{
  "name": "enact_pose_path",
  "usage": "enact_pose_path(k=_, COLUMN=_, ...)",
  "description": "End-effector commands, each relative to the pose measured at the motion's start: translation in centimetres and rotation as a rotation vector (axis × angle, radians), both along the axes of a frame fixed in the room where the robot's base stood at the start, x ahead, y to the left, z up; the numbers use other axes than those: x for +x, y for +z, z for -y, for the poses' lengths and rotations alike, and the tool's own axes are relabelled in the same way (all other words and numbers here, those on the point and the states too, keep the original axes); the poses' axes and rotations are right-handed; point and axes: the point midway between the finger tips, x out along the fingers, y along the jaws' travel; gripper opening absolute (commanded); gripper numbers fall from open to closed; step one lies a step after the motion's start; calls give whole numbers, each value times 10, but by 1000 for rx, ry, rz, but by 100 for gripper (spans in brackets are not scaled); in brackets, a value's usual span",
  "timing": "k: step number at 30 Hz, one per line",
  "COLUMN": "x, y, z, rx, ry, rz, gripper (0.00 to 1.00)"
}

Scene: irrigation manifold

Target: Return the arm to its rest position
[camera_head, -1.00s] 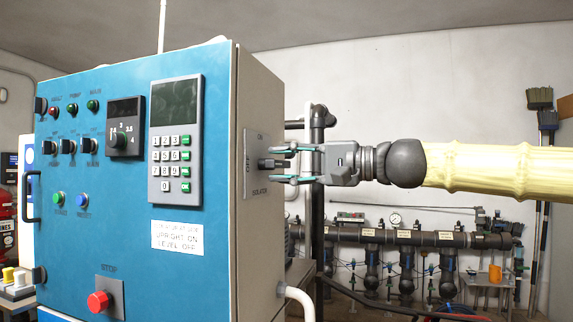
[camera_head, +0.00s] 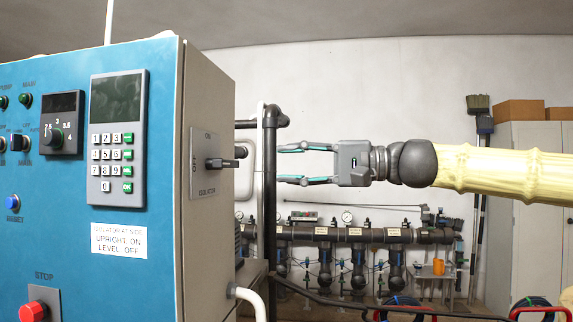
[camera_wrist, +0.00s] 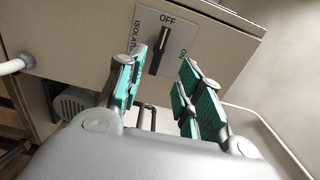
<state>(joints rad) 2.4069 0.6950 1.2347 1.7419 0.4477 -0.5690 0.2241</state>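My gripper (camera_head: 306,164) is open and empty, to the right of the blue control cabinet (camera_head: 60,215) in the head view. Its teal-padded fingers point left toward the cabinet's grey side, with a clear gap between. The isolator switch (camera_head: 214,163) is on that side, its dark handle sticking out level. In the wrist view the isolator handle (camera_wrist: 159,50) shows beyond and between the fingers (camera_wrist: 157,103), near the OFF mark on its plate. The fingers do not touch it. My arm stretches out to the right of the picture.
A dark upright pipe (camera_head: 269,205) stands just beyond the cabinet's side. A pale conduit (camera_head: 248,298) leaves the cabinet low down. The manifold pipes (camera_head: 355,236) run along the back wall, and a grey locker (camera_head: 537,220) stands at right.

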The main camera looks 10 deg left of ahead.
Motion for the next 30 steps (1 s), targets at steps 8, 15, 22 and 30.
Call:
enact_pose_path(k=8, x=0, y=0, z=0, rx=0, ry=0, rz=0, gripper=36)
enact_pose_path(k=15, x=12, y=-31, z=-11, rx=-33, ry=-18, rz=-22, gripper=36)
enact_pose_path(k=22, x=45, y=-146, z=-38, rx=-155, ry=-86, rz=-94, gripper=36)
enact_pose_path(k=30, x=62, y=-301, z=-54, rx=-325, ry=-160, rz=-168, gripper=36)
